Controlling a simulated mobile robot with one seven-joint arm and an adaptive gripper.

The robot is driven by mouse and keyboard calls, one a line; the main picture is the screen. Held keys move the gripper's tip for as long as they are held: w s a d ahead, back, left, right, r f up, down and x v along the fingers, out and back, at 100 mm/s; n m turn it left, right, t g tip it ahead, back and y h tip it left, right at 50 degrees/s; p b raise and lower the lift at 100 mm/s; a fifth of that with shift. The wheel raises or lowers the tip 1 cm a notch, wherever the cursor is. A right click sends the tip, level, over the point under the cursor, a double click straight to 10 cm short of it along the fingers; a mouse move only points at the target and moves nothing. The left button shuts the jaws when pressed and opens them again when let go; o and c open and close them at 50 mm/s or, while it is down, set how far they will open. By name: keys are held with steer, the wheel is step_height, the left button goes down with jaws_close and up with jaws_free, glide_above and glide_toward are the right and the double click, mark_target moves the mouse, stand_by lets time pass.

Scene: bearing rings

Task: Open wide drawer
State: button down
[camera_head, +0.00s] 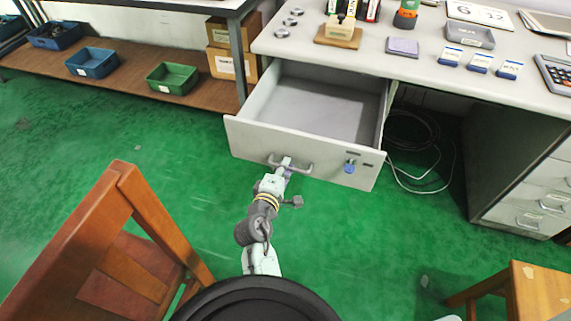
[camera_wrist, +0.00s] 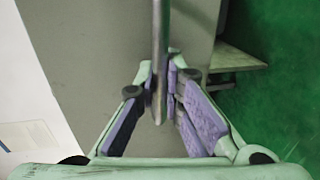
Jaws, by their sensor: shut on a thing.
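The wide drawer (camera_head: 245,133) under the desk is pulled out, and its grey interior looks empty. Its bar handle (camera_head: 305,169) is on the middle of the front panel. My gripper (camera_head: 285,166) is at the handle's left part, shut on it. In the wrist view, the handle bar (camera_wrist: 160,50) runs down between the purple-padded fingers of my gripper (camera_wrist: 164,92). A lock with a blue key tag (camera_head: 349,167) is on the drawer front, right of the handle.
The desk top (camera_head: 400,65) carries small boxes, a calculator and other items. A wooden chair (camera_head: 120,240) stands close on the left, and a wooden stool (camera_head: 540,290) at lower right. Cables (camera_head: 415,150) lie under the desk. Green floor is open around my arm.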

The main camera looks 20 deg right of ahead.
steer(key=c, duration=1.7)
jaws_free()
steer(key=shift+r, duration=0.1)
